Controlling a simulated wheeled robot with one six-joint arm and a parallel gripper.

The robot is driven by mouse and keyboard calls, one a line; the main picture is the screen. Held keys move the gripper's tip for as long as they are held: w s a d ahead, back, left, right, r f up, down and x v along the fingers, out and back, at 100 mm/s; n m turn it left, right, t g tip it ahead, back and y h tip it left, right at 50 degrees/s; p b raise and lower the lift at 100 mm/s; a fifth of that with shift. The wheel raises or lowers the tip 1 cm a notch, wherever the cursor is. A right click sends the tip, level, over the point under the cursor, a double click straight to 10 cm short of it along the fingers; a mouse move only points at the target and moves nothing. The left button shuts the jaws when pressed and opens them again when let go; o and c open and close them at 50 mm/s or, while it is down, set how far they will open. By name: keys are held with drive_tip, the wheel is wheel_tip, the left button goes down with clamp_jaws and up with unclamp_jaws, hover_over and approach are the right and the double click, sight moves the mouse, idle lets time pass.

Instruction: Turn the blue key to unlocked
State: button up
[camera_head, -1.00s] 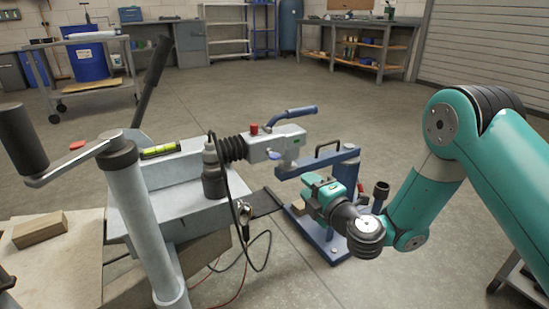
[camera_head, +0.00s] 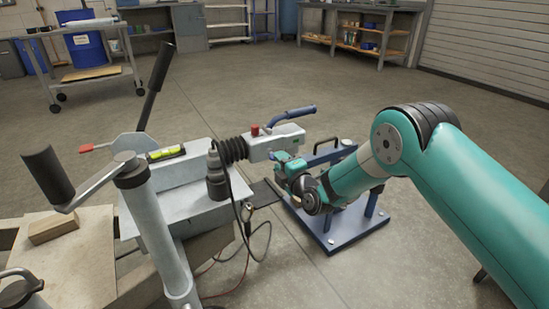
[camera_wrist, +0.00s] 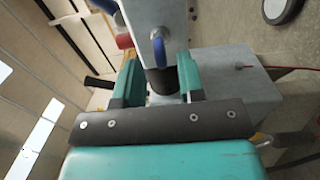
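The blue key (camera_wrist: 158,50) shows in the wrist view as a small blue upright piece on the grey coupling housing (camera_wrist: 177,20). My gripper (camera_wrist: 158,76) is open, with one green finger on each side. The key is beyond the fingertips and roughly between them, and a dark round part shows in the gap. No contact with the key can be made out. In the head view my gripper (camera_head: 281,164) is just below and beside the coupling housing (camera_head: 272,144); the key cannot be made out there.
A blue coupling handle (camera_head: 290,116) and a red knob (camera_head: 255,131) are on top of the coupling. A blue stand (camera_head: 345,230) is under my arm. A crank post (camera_head: 152,235) and hanging cables (camera_head: 250,235) are at the left. Open floor lies behind.

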drive_tip(key=x, duration=0.2)
drive_tip(key=shift+w+a+f+b, duration=0.15)
drive_tip(key=shift+w+a+b, duration=0.05)
drive_tip(key=shift+b, duration=0.15)
drive_tip(key=shift+w+a, duration=0.25)
drive_tip(key=shift+w, duration=0.2)
clamp_jaws()
